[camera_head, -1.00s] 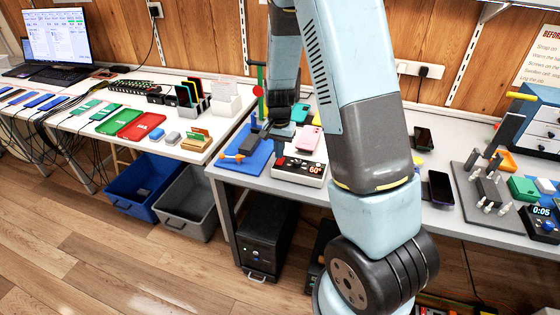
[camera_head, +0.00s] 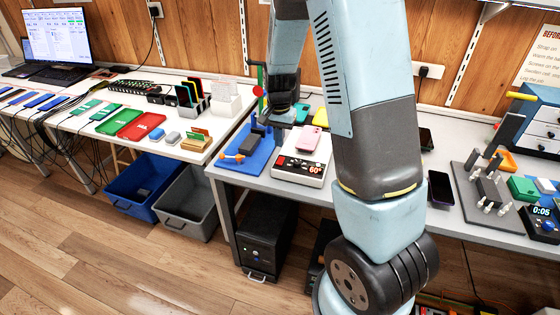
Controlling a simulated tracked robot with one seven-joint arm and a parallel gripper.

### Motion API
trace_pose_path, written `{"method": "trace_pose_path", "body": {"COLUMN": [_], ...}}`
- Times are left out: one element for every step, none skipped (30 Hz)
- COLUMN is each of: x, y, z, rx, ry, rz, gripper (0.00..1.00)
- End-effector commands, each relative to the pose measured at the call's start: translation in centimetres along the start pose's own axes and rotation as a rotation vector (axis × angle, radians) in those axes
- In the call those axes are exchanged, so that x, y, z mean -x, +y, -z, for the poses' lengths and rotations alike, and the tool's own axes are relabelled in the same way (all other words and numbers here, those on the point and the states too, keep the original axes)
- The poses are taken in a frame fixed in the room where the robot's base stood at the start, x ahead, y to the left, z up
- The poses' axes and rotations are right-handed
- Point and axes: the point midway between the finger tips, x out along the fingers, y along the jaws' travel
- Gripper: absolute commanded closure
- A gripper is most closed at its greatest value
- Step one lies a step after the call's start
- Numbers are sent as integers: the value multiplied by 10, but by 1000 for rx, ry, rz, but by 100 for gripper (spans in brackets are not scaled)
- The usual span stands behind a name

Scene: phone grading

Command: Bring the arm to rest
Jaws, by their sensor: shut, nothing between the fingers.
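My gripper (camera_head: 266,121) is at the end of my arm, above the back edge of the blue mat (camera_head: 234,164) on the right-hand bench. It is small and partly dark in this view; it is shut and empty. The wrist above it is dark, and my pale blue and grey arm fills the middle of the picture. A pink phone (camera_head: 308,139) lies on a white heating unit (camera_head: 288,171) showing 60°, right of the gripper.
A black phone (camera_head: 440,187) lies right of my arm, near a grey fixture plate (camera_head: 510,222). The left bench holds a red tray (camera_head: 141,126) and a laptop (camera_head: 56,40). Blue (camera_head: 125,200) and grey (camera_head: 178,221) bins stand on the floor.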

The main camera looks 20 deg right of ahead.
Motion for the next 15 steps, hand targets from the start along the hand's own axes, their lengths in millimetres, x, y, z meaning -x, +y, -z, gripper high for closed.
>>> {"method": "trace_pose_path", "body": {"x": [0, 0, 0, 0, 0, 0, 0, 1, 4, 6, 10, 16, 22, 28, 37], "y": [0, 0, 0, 0, 0, 0, 0, 0, 0, 1, 1, 2, 3, 5, 7], "z": [0, 0, 0, 0, 0, 0, 0, 0, -1, -1, -2, -4, -5, -7, -10], "rx": [0, 0, 0, 0, 0, 0, 1, 2, 4, 7, 12, 20, 27, 34, 47], "ry": [0, 0, 0, 0, 0, 0, 0, 1, 2, 3, 5, 9, 12, 16, 21], "rz": [0, 0, 0, 0, 0, 0, 1, 2, 4, 8, 12, 19, 26, 33, 43], "gripper": [100, 100, 100, 100, 100, 100, 100, 100, 100, 100, 100, 100, 100, 100, 100]}}
